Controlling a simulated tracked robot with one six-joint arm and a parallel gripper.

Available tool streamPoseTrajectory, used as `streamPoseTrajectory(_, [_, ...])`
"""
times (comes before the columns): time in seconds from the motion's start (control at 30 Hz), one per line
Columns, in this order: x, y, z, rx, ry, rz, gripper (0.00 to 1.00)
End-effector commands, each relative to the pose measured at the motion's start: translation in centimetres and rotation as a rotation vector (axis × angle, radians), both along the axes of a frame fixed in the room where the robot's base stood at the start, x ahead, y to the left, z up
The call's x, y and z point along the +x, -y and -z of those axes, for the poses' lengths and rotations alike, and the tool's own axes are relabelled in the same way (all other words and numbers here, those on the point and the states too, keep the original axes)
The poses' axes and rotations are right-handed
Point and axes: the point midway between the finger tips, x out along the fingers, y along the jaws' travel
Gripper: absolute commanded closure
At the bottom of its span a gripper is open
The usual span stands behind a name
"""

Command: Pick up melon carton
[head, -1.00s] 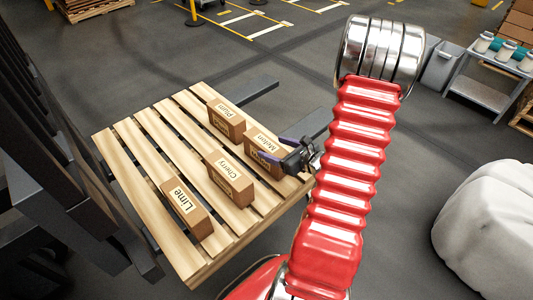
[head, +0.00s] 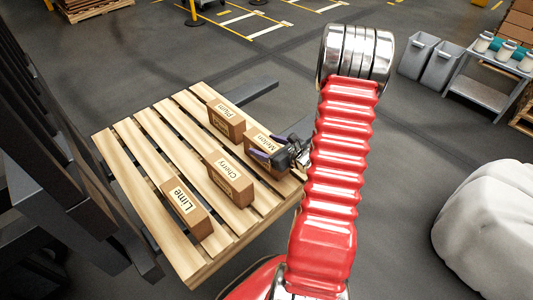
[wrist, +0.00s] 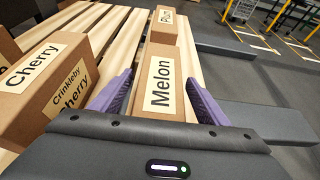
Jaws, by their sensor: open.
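The melon carton (head: 257,140) is a brown box with a cream "Melon" label, lying on the wooden pallet (head: 151,221) near its right edge. In the wrist view the carton (wrist: 158,59) lies between the purple fingers of my gripper (wrist: 159,98), its label facing up. My gripper (head: 267,147) is open, with a finger on each side of the carton's near end. Gaps show beside the carton at the fingertips. In the head view my gripper hides part of the carton.
On the same pallet are the cherry carton (head: 230,178) to the left, the plum carton (head: 226,121) beyond, and the lime carton (head: 186,208) at the near left. Dark forklift bars (head: 60,150) rise at the left. A white rock-like object (head: 490,220) stands at right.

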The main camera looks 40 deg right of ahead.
Motion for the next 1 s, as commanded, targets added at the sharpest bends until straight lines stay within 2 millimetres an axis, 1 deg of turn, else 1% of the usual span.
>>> streamPoseTrajectory(0.37, [-0.02,-0.01,-0.03,-0.001,0.0,0.0,0.31])
streamPoseTrajectory(0.4, [-0.02,-0.01,-0.03,-0.001,0.0,0.0,0.33])
streamPoseTrajectory(1.0, [-0.01,-0.03,-0.04,-0.001,0.0,-0.001,0.75])
